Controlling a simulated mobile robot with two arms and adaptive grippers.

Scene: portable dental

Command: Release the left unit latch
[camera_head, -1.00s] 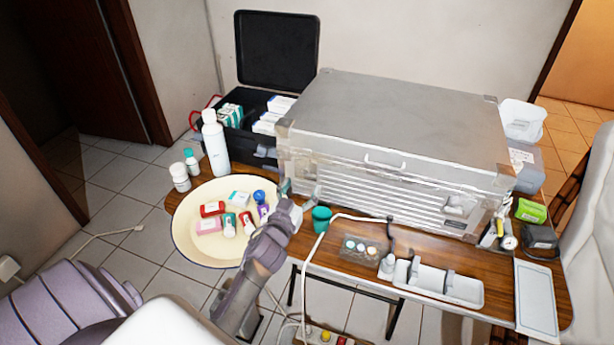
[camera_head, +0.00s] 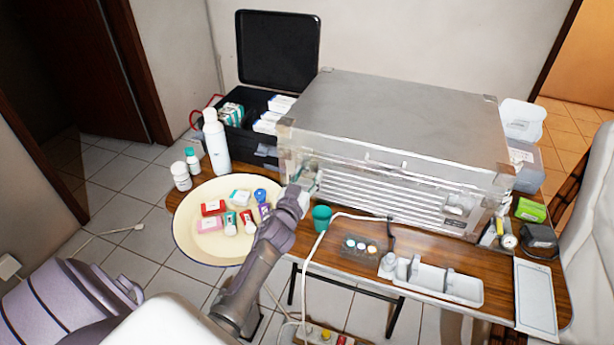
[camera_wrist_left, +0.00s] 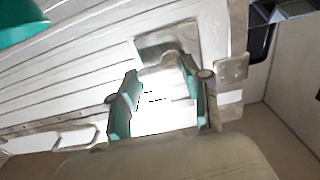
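The portable dental unit is a large silver metal case (camera_head: 400,110) with a louvred front, standing shut on the wooden table. My left gripper (camera_head: 306,174) is at the left end of its front, where it covers the left latch in the head view. In the left wrist view, the recessed grey latch plate (camera_wrist_left: 160,42) lies just beyond the gripper's teal fingertips (camera_wrist_left: 158,68). The fingers are apart with a bright, overexposed patch between them; contact with the latch cannot be told. The matching right latch (camera_head: 455,206) shows at the right of the front. My right gripper is not in view.
A cream tray (camera_head: 190,245) with small boxes and tubes lies left of my arm. A teal cup (camera_head: 321,217) stands close to my left gripper. A white bottle (camera_head: 215,145) and an open black case (camera_head: 277,50) are behind. A white instrument tray (camera_head: 465,292) is at right.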

